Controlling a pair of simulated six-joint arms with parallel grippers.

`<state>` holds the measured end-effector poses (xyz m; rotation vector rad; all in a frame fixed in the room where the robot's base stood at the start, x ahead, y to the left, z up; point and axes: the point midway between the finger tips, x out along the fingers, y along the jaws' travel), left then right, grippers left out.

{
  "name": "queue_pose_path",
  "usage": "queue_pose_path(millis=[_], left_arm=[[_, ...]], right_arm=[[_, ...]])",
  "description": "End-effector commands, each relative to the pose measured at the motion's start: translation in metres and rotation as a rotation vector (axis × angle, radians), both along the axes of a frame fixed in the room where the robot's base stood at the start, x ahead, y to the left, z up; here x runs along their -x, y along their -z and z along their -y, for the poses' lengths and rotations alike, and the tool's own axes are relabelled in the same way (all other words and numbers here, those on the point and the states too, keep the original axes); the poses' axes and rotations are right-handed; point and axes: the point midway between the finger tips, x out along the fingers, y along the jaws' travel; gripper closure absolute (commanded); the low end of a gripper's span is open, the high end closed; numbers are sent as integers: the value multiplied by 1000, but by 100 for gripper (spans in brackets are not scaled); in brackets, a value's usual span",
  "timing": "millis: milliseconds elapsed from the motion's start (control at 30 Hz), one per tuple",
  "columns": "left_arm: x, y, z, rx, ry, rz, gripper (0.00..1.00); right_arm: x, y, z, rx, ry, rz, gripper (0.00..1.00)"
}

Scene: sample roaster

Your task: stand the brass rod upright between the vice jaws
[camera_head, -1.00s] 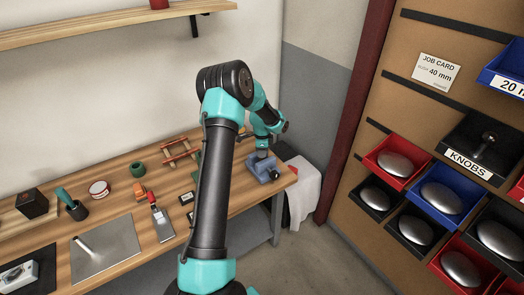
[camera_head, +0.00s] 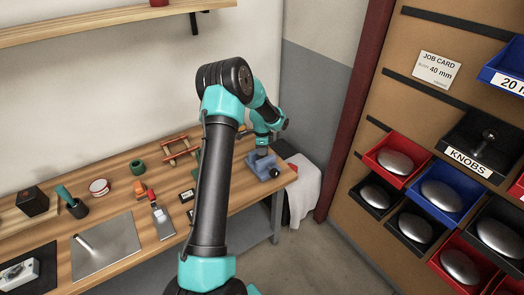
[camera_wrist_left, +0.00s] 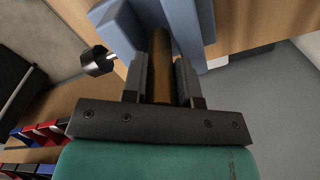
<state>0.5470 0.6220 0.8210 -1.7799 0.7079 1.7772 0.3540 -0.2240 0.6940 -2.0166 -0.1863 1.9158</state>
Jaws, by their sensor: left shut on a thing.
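The blue vice (camera_head: 262,168) stands near the right end of the wooden bench. My left gripper (camera_head: 263,151) is right above it and points down. In the left wrist view, my left gripper (camera_wrist_left: 161,82) is shut on the brown-gold brass rod (camera_wrist_left: 162,65), which runs lengthwise between the fingers. Blue parts of the vice (camera_wrist_left: 184,18) show just beyond the fingertips, on both sides of the rod's far end. I cannot tell how deep the rod reaches or whether it touches the jaws. The rod is hidden in the head view. My right gripper is not in view.
A dark round knob (camera_wrist_left: 97,61) sticks out beside the vice. A white cloth (camera_head: 304,190) hangs at the bench's right end. A steel plate (camera_head: 106,247), a green ring (camera_head: 138,167) and a red rack (camera_head: 181,152) are on the bench to the left.

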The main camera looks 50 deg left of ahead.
Motion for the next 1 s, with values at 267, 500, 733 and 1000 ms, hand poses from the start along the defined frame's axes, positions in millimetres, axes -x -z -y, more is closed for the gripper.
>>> queue_pose_path(millis=[267, 500, 733, 1000], left_arm=[[0, -12, 0, -1, 0, 1, 100], [-1, -21, 0, -1, 0, 2, 100], [-1, -29, 0, -1, -1, 1, 100], [-1, -40, 0, -1, 0, 2, 100]], right_arm=[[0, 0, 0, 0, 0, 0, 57], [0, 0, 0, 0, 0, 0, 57], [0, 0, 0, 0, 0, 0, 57], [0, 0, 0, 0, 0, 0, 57]])
